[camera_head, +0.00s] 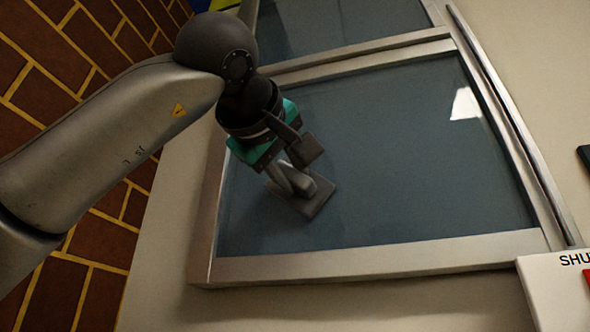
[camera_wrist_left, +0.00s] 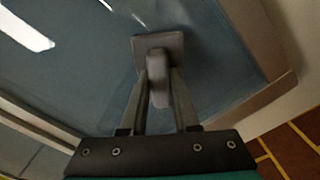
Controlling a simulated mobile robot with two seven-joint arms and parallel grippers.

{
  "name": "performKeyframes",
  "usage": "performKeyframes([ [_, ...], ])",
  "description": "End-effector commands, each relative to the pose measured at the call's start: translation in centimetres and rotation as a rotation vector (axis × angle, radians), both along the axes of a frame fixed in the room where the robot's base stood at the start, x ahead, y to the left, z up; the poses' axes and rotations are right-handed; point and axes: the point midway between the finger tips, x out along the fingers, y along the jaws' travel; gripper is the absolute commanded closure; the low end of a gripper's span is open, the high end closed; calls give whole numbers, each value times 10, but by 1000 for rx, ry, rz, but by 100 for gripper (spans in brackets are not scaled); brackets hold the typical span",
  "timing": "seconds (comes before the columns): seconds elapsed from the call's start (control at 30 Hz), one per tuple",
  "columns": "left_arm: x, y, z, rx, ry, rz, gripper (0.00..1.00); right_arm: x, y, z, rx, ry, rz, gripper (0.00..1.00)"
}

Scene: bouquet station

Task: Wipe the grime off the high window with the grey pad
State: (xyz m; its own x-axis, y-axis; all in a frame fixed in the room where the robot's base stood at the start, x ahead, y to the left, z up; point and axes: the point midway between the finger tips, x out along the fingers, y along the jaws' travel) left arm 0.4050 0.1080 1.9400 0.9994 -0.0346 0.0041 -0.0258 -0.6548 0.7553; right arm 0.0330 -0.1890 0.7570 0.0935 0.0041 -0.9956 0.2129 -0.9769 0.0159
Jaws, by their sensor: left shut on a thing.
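The high window (camera_head: 400,150) has a blue-grey pane in a metal frame and fills the middle of the head view. My left gripper (camera_head: 300,165) is in front of the pane's lower left part. It is shut on the handle of the grey pad (camera_head: 316,200). The pad lies at the glass, near the lower left corner of the frame; I cannot tell if it presses on it. In the left wrist view the pad (camera_wrist_left: 171,44) shows beyond the fingers, against the pane (camera_wrist_left: 90,70). Faint lighter streaks show on the glass beside the pad there; distinct grime is hard to make out. My right gripper is out of view.
The metal window frame (camera_head: 380,258) stands out around the pane. A brick wall (camera_head: 100,215) is at the left. A white sign with letters "SHU" (camera_head: 553,290) is at the lower right, and a dark object (camera_head: 585,156) is at the right edge. The pane's right side is clear.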

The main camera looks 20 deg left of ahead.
Motion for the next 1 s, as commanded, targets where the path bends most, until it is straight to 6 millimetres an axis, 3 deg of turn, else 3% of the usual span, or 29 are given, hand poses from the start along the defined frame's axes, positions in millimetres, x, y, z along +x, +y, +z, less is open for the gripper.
performKeyframes([
  [0.6, -55, 2, 0, 0, -1, 1, 100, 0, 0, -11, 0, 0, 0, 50],
  [1.0, -60, 2, 0, 0, 1, 1, 100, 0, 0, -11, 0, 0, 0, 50],
])
